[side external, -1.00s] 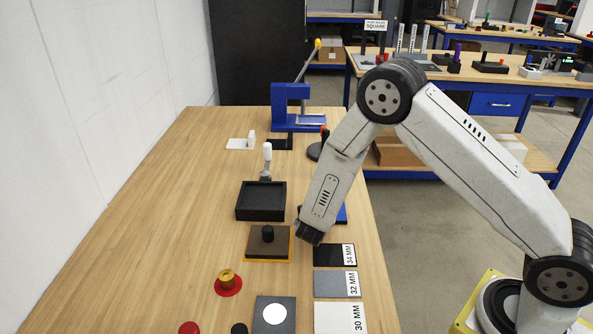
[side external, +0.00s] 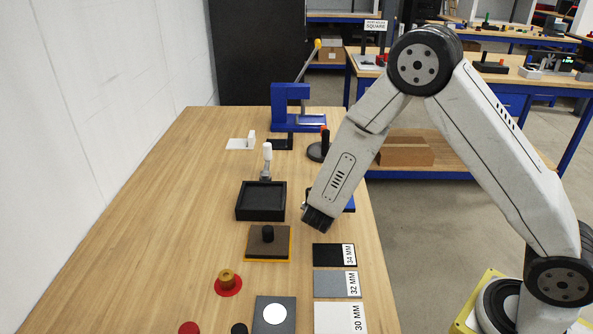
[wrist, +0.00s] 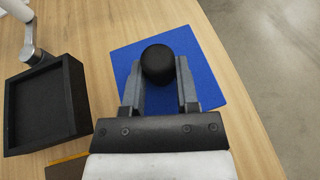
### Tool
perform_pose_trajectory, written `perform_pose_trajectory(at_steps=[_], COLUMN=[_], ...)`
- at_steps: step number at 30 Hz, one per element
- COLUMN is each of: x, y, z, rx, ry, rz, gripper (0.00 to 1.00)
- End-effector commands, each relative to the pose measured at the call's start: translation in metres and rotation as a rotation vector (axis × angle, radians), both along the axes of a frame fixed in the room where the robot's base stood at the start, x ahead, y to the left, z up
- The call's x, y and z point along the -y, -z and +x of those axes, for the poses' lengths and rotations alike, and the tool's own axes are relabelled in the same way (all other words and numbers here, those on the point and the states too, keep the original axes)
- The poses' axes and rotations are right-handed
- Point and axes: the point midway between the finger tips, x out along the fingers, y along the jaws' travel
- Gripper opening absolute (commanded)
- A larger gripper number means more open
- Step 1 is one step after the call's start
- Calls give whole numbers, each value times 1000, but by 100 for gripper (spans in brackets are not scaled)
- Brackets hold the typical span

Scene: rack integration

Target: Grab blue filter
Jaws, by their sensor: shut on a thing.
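The blue filter (wrist: 205,62) is a flat blue square with a rounded black knob (wrist: 158,60) on top. In the wrist view, my gripper (wrist: 160,77) has a finger on each side of the knob and is shut on it. In the side view, the filter (side external: 350,205) shows only as a blue edge to the right of my gripper (side external: 318,218), mostly hidden behind my arm. The fingertips and knob are hidden there. I cannot tell the gap between the filter and the table.
A black open tray (side external: 261,202) stands left of my gripper. A brown plate with a black knob (side external: 268,243) and the millimetre-labelled plates (side external: 335,284) lie nearer the camera. A blue press (side external: 292,108) stands at the back. The table's left side is clear.

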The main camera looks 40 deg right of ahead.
Motion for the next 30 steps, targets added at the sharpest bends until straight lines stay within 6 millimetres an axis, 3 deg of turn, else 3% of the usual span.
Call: perform_pose_trajectory(at_steps=[8, 13, 21, 30], x=[-4, -8, -12, -14], y=[-36, -49, -65, -74], z=[-29, -59, -96, -115], rx=[4, 2, 2, 1], ry=[-1, -3, -1, 0], rz=[0, -1, 0, 0], gripper=[0, 0, 0, 0])
